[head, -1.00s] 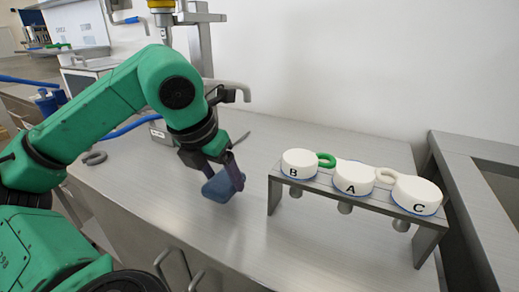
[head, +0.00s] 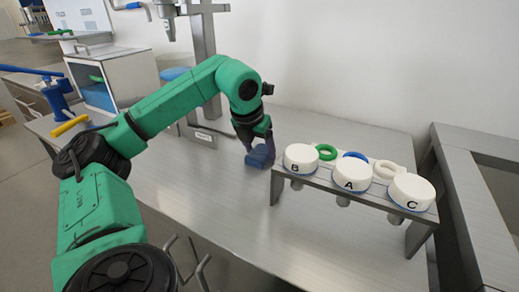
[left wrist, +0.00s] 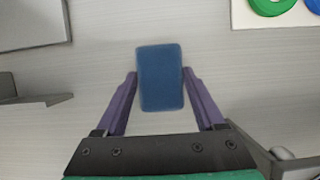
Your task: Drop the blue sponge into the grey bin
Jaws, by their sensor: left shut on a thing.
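The blue sponge (head: 261,157) is held in my left gripper (head: 258,147), just left of the metal rack in the head view. In the left wrist view the sponge (left wrist: 160,80) sits upright between the two purple fingers of the left gripper (left wrist: 160,74), which press on its sides. I cannot tell whether the sponge touches the table. I make out no grey bin for certain in either view. My right gripper is not in view.
The metal rack (head: 400,211) carries white round lids marked B, A and C, with green, blue and cream rings behind them. The grey table (head: 220,205) is bare left of the rack. A grey metal-edged recess (head: 505,200) lies at far right. A blue pump-like device (head: 58,98) stands at left.

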